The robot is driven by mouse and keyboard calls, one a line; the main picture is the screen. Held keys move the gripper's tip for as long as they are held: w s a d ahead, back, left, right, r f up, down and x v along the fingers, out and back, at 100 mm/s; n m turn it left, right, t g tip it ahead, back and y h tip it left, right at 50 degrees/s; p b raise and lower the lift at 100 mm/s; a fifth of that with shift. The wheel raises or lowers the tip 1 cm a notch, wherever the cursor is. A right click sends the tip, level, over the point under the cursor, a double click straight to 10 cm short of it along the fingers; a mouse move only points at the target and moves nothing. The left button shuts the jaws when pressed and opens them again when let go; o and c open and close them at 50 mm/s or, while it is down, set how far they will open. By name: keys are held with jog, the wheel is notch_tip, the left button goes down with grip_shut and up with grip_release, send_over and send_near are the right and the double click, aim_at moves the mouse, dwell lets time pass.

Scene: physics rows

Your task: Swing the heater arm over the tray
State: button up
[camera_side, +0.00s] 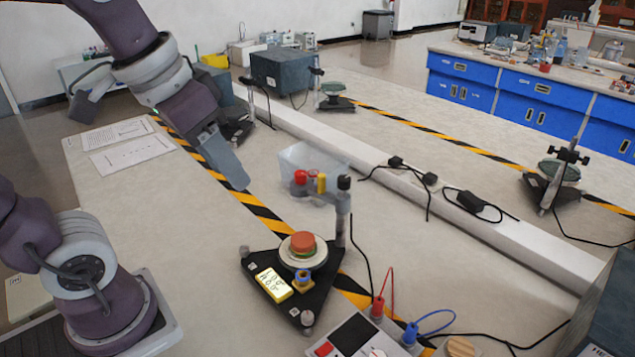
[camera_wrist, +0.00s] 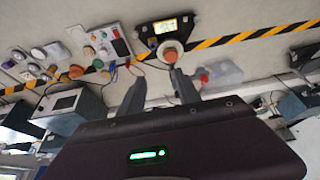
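The heater arm (camera_side: 322,184) is a short bar with red and yellow knobs, at the top of a grey post (camera_side: 342,218). It points left in the side view; I cannot tell whether its end lies over the tray. The tray (camera_side: 318,262) is a pale round dish with an orange-red disc in it, on a black triangular base (camera_side: 316,297). It also shows in the wrist view (camera_wrist: 159,56). My gripper (camera_side: 240,184) hangs left of the heater arm, apart from it. The wrist view shows its fingers (camera_wrist: 158,80) spread and empty. My right finger partly hides the post area.
A clear box (camera_side: 291,160) lies behind the heater arm. Red and blue leads and a meter box (camera_side: 352,334) stand at the front. A white raised channel (camera_side: 450,211) crosses the table. Papers (camera_side: 130,153) lie at left; the table there is otherwise clear.

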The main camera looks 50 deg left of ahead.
jog(key=w+a+g, duration=0.2)
jog(key=w+a, duration=0.1)
jog(key=w, duration=0.9)
jog(key=n+g, duration=0.1)
jog(key=g, duration=0.1)
send_over(322, 175)
jog(key=f, duration=1)
jog(key=shift+s+d+f, duration=0.1)
jog(key=shift+s+f, duration=0.15)
jog(key=shift+f, duration=0.05)
jog(key=shift+g, duration=0.3)
jog(key=f, duration=0.7)
jog(key=shift+w+f, duration=0.2)
jog(key=shift+f, duration=0.2)
grip_shut()
jog(key=shift+a+r, duration=0.1)
jog(key=shift+a, duration=0.1)
